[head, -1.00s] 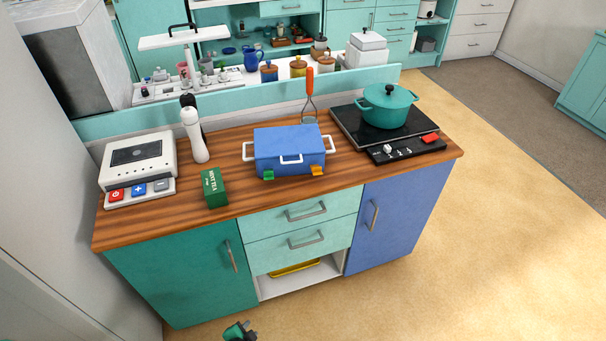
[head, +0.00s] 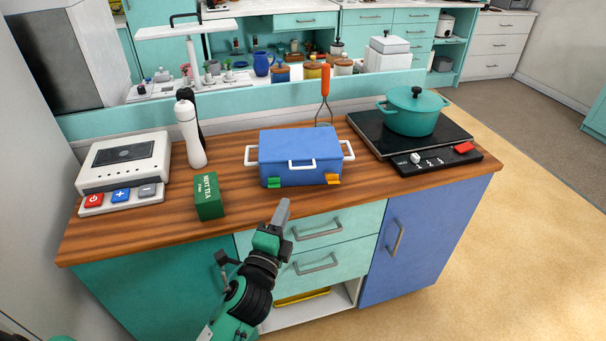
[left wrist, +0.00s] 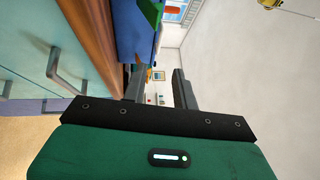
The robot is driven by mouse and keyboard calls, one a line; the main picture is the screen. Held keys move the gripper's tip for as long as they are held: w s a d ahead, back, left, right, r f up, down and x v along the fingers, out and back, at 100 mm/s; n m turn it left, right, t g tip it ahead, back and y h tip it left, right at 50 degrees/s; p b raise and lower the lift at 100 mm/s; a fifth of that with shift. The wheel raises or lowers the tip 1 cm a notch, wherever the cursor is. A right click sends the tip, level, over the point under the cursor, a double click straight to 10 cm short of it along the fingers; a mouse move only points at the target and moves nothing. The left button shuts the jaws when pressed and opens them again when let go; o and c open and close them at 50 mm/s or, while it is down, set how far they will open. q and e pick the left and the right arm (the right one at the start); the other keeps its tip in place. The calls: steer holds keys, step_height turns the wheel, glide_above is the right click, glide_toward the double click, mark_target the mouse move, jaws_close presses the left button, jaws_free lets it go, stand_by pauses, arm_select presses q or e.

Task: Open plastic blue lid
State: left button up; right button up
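A blue plastic box with a flat blue lid (head: 300,147) stands on the wooden counter. It has white handles at its sides and front, and a green latch (head: 274,182) and an orange latch (head: 333,179) low on its front. The lid looks closed. My left gripper (head: 281,212) is raised in front of the counter's edge, below and in front of the box, touching nothing. In the left wrist view its two fingers (left wrist: 158,88) stand apart with nothing between them, and part of the blue box (left wrist: 128,32) shows beyond. My right gripper is out of view.
A green mint tea box (head: 209,197) stands left of the blue box, with a white bottle (head: 191,137) and a white device (head: 124,163) farther left. A teal pot (head: 411,117) sits on the black cooktop (head: 366,128) at right. An orange-handled utensil (head: 325,82) is behind.

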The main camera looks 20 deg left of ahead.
arm_select(q)
steer(key=w, duration=0.4)
steer(key=w+r, duration=0.1)
steer(key=w, duration=0.2)
steer(key=w+r+p, duration=0.1)
steer(key=w, duration=0.3)
steer(key=shift+w, duration=0.85)
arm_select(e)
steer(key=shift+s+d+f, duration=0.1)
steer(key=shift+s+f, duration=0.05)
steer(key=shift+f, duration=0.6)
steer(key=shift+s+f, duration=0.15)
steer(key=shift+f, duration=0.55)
arm_select(q)
steer(key=shift+c, duration=0.4)
jaws_close()
